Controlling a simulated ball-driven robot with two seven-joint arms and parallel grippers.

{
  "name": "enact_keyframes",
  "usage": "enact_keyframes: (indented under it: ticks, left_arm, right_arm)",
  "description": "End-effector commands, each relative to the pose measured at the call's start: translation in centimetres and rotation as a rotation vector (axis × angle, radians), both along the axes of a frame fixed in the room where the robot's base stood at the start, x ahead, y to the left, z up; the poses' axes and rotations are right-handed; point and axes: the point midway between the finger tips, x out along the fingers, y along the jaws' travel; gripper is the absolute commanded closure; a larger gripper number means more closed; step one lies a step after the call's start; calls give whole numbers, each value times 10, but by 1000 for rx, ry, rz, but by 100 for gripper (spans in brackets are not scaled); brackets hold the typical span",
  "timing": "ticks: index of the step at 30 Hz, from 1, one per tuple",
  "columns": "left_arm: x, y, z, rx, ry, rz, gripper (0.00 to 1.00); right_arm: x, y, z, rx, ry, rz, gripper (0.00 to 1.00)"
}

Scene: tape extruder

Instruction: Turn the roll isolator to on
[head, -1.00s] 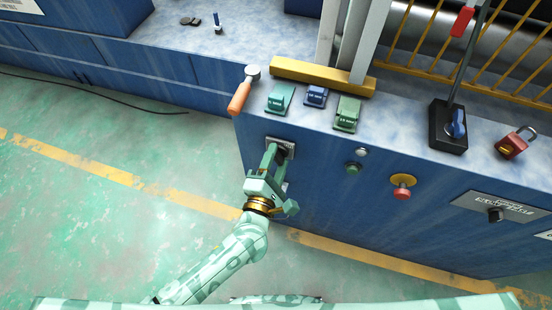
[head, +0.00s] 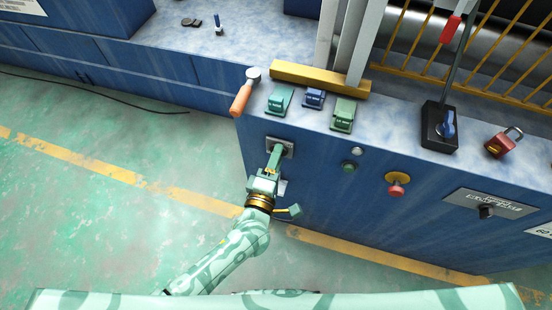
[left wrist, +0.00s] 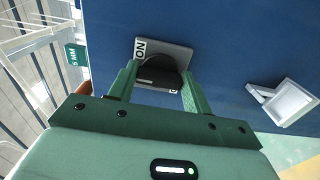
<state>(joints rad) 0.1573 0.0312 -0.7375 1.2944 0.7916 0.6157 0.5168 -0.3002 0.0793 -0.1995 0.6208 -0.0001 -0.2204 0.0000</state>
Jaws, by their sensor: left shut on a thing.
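The roll isolator is a grey plate with a dark round knob on the blue cabinet's front face. In the left wrist view the plate (left wrist: 181,54) shows an "ON" label at its upper left, and a second label by the right finger is mostly hidden. The black knob (left wrist: 158,72) sits between the fingers of my left gripper (left wrist: 157,82), which is shut on it. In the head view my left gripper (head: 275,157) reaches up to the isolator plate (head: 287,144) and hides most of the knob. The knob's pointing direction cannot be told. My right gripper is not in view.
Teal (head: 280,98), blue (head: 314,97) and green (head: 343,114) blocks lie on the cabinet top beside an orange-handled tool (head: 241,98). The front has a red button (head: 397,186).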

Motion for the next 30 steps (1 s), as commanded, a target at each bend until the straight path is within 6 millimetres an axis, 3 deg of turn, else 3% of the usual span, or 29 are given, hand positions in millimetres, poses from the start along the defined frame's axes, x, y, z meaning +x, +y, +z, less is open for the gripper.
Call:
enact_keyframes:
  ticks: [7,8,10,18,22,26,30]
  left_arm:
    - [-2,0,-2,6,3,-3,74]
    - [-2,0,-2,6,3,-3,45]
    - [-1,0,-2,5,4,-3,29]
    - [-1,0,-1,3,1,-1,29]
    - [-10,3,0,4,2,-2,29]
    - [-35,11,1,5,3,-2,29]
    - [-72,23,2,4,3,-3,29]
  right_arm:
    - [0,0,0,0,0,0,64]
    - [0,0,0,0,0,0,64]
    - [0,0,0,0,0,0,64]
    - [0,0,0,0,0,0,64]
    - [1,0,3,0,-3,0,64]
    - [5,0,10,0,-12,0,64]
    - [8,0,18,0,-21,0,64]
